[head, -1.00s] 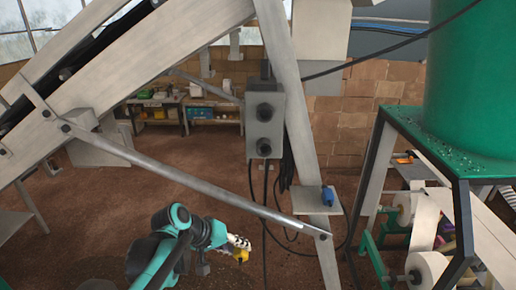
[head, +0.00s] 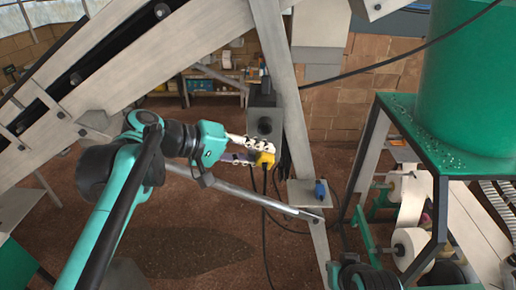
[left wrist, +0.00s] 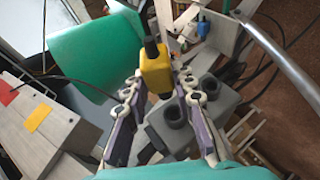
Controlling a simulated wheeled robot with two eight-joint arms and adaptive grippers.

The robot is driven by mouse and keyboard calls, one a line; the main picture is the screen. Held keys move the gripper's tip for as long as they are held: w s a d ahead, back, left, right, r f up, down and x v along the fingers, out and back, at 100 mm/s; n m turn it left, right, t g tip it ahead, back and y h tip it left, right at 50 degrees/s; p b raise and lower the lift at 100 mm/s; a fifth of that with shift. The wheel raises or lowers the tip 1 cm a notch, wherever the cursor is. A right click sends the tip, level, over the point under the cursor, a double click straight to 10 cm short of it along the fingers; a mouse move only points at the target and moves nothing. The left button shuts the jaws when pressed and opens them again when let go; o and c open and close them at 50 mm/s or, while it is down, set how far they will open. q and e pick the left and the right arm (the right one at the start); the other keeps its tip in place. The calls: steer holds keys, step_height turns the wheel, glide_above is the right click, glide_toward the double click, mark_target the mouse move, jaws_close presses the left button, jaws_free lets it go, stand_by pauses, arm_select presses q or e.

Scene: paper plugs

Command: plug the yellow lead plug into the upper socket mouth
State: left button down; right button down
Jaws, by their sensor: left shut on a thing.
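My left gripper (head: 258,150) is shut on the yellow lead plug (head: 265,160), in front of the lower part of the grey socket box (head: 257,104). The upper socket mouth (head: 265,125) is a dark round collar, clear just above the plug. The lower mouth is hidden behind plug and fingers in the head view. In the left wrist view, the yellow plug (left wrist: 155,72) sits between the fingertips, its black end pointing up the picture. Two dark mouths (left wrist: 174,112) show on the box, apart from the plug.
A blue plug (head: 320,190) stands on a small shelf (head: 307,197) below right of the box. A slanted brace (head: 240,192) runs below my left gripper. Black cables hang under the box. A green hopper frame (head: 440,200) with rolls stands at right.

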mark_target(259, 131)
arm_select(q)
steer(key=shift+w, duration=2.85)
steer(key=shift+f, duration=0.2)
steer(key=shift+w, duration=1.95)
steer(key=c, duration=1.2)
jaws_free()
steer(key=shift+a, duration=0.1)
